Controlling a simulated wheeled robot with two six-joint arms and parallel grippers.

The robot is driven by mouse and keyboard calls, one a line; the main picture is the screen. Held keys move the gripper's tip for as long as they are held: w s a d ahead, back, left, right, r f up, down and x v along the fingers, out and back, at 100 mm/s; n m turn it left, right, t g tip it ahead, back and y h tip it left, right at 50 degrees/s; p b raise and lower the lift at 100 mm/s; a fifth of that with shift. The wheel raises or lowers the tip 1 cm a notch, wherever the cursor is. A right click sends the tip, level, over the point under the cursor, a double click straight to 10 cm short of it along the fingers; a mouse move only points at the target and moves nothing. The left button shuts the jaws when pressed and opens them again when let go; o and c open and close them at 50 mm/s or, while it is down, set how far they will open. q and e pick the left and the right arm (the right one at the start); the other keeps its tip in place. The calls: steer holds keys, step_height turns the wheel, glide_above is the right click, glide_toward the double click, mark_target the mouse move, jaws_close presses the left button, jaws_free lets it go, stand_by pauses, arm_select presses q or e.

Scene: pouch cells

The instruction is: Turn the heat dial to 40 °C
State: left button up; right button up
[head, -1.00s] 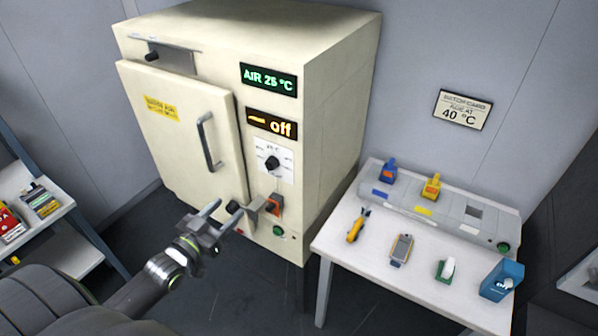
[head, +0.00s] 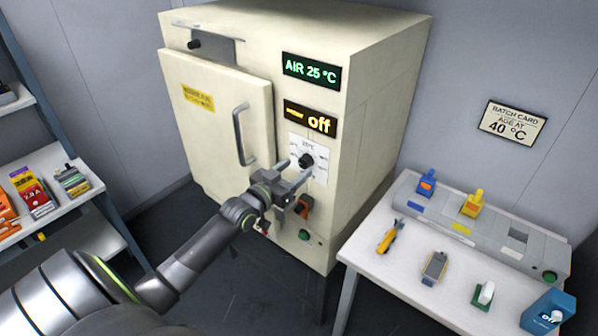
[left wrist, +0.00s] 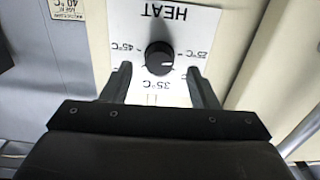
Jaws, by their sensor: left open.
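The black heat dial (head: 306,160) sits on a white scale plate on the front of the cream oven (head: 225,105). In the left wrist view the dial (left wrist: 159,58) shows upside down, with marks reading 25, 35 and 45 °C around it. Its pale pointer line faces the right side of that picture, near the 25 °C side. My left gripper (head: 292,172) is open and empty, just below and in front of the dial. Its two fingertips (left wrist: 159,75) stand on either side of the dial's lower edge in the left wrist view; contact cannot be told. My right gripper is not in view.
The oven displays read AIR 25 °C (head: 311,71) and off (head: 310,119). An orange switch (head: 303,207) and green button (head: 304,235) sit below the dial. The batch card (head: 513,122) reads 40 °C. A white table (head: 400,270) with tools stands right; shelves stand left.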

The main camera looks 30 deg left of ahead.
mark_target(305, 162)
arm_select(q)
steer(key=shift+w+d, duration=0.15)
steer(key=shift+w, duration=1.15)
steer(key=c, duration=1)
